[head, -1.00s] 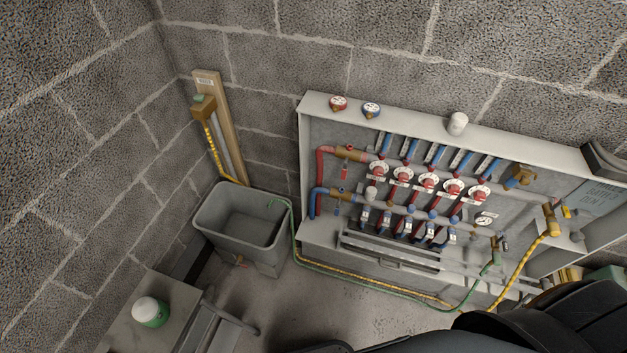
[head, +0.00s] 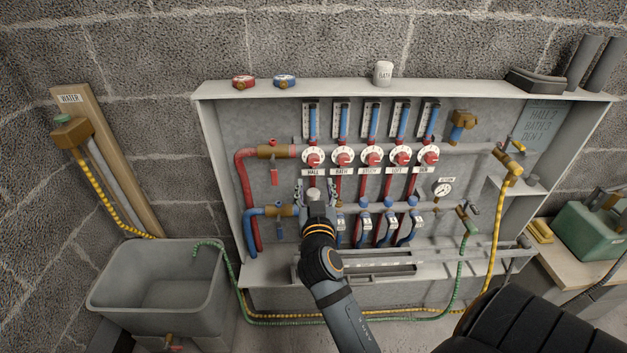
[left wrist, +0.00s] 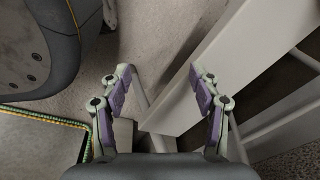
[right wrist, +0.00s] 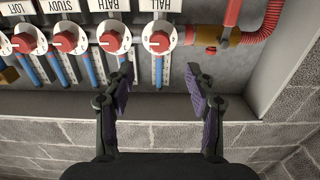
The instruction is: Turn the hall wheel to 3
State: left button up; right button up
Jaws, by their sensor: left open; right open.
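The hall wheel (head: 313,158) is a red knob on a white numbered dial, leftmost in the row, above its HALL label. In the upside-down right wrist view, the hall wheel (right wrist: 159,41) lies just beyond and between the fingertips, apart from them. The number it points to is too small to read. My right gripper (head: 315,187) is open and empty, in front of the manifold just below the hall wheel in the head view. My left gripper (left wrist: 160,85) is open and empty over the floor, and is not visible in the head view.
Similar wheels for bath (head: 342,157), study and loft stand close to the right of the hall wheel. A red pipe (head: 243,175) bends at the left. A white cap marked BATH (head: 383,73) stands on the cabinet top. A grey tub (head: 110,285) is at lower left.

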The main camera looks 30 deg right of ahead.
aim_at(314, 161)
jog(key=p+x, duration=0.1)
jog(key=x, duration=0.9)
jog(key=shift+w+d+r, duration=0.1)
jog(key=shift+w+d, duration=0.05)
jog(key=shift+w, duration=0.05)
pick_arm(q)
jog(key=shift+s+a, duration=0.1)
jog(key=shift+s, duration=0.6)
pick_arm(e)
jog(key=shift+c, duration=0.3)
jog(key=c, duration=1.1)
